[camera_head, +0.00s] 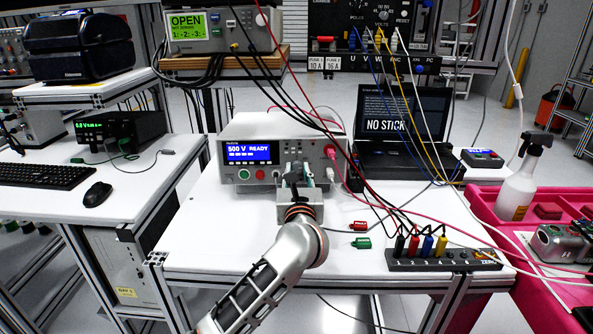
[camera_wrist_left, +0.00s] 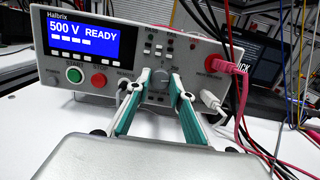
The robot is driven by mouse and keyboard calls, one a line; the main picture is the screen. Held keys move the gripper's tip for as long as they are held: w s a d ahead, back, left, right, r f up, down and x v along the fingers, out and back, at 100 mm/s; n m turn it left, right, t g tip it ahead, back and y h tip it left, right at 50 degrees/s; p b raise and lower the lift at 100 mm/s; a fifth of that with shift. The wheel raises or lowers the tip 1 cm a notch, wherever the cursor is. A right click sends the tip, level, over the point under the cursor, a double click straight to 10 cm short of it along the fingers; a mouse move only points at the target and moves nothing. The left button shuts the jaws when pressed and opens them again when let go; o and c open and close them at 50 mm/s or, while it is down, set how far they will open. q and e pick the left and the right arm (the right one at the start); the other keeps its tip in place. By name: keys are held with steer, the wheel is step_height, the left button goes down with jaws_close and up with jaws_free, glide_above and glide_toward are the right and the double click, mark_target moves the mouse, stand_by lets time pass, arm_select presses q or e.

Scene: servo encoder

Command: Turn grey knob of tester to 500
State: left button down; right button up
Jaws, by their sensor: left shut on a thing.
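The tester (camera_head: 248,136) is a light grey box on the white table, and its blue screen (camera_head: 248,152) reads "500 V READY". The same text shows in the left wrist view (camera_wrist_left: 85,32). My left gripper (camera_head: 296,172) reaches the right half of the tester's front. In the left wrist view its green-and-white fingers (camera_wrist_left: 162,84) are shut on the round grey knob (camera_wrist_left: 161,76). The fingers hide part of the knob and its surroundings. My right gripper is not in view.
A green button (camera_wrist_left: 74,75) and a red button (camera_wrist_left: 99,81) sit left of the fingers. A pink plug (camera_wrist_left: 225,67) and cables are close on the right. A laptop (camera_head: 398,125) stands behind.

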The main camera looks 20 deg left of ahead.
arm_select(q)
steer(key=shift+f, duration=0.1)
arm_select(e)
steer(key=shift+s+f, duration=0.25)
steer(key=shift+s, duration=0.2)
arm_select(q)
steer(key=c, duration=1.8)
jaws_free()
steer(key=shift+s, duration=0.1)
steer(key=v, duration=1.2)
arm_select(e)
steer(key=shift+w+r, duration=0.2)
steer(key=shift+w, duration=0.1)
arm_select(q)
steer(key=shift+a, duration=0.1)
